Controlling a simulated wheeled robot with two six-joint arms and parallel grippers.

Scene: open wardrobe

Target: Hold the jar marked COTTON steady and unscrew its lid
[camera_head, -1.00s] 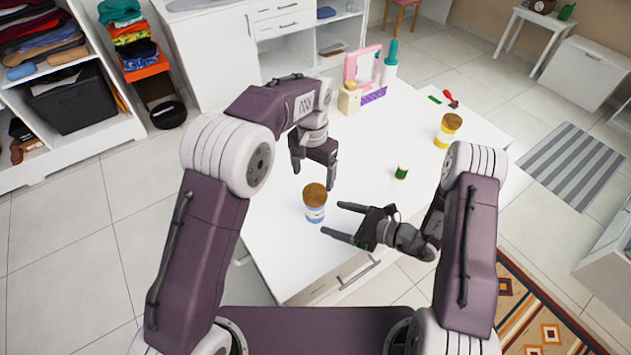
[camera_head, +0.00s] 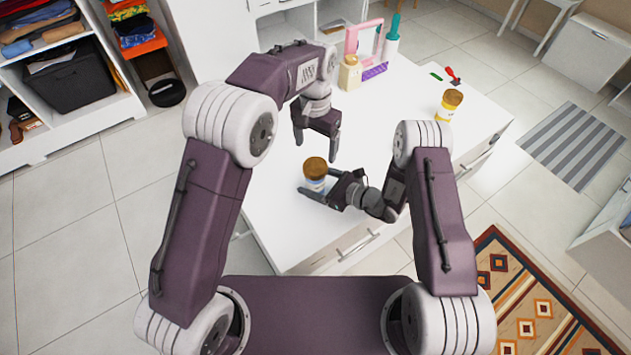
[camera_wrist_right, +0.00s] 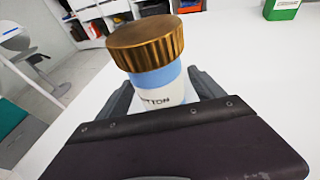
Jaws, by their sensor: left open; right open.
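The COTTON jar (camera_head: 315,184) stands upright on the white table, with a blue band and a ribbed brown lid (camera_head: 315,166). In the right wrist view the jar (camera_wrist_right: 160,82) shows part of its label, "TTON", and its lid (camera_wrist_right: 146,42) is on. My right gripper (camera_head: 318,182) is open, with its fingers on either side of the jar body; whether they touch it is not clear. My left gripper (camera_head: 317,149) is open and empty, pointing down above the table just behind the jar and lid.
A second brown-lidded jar with a yellow band (camera_head: 449,105) stands at the table's right. A pink-framed item (camera_head: 364,40), a cream bottle (camera_head: 350,73), a white bottle with teal top (camera_head: 391,42) and a purple piece (camera_head: 375,71) are at the back. The middle right is clear.

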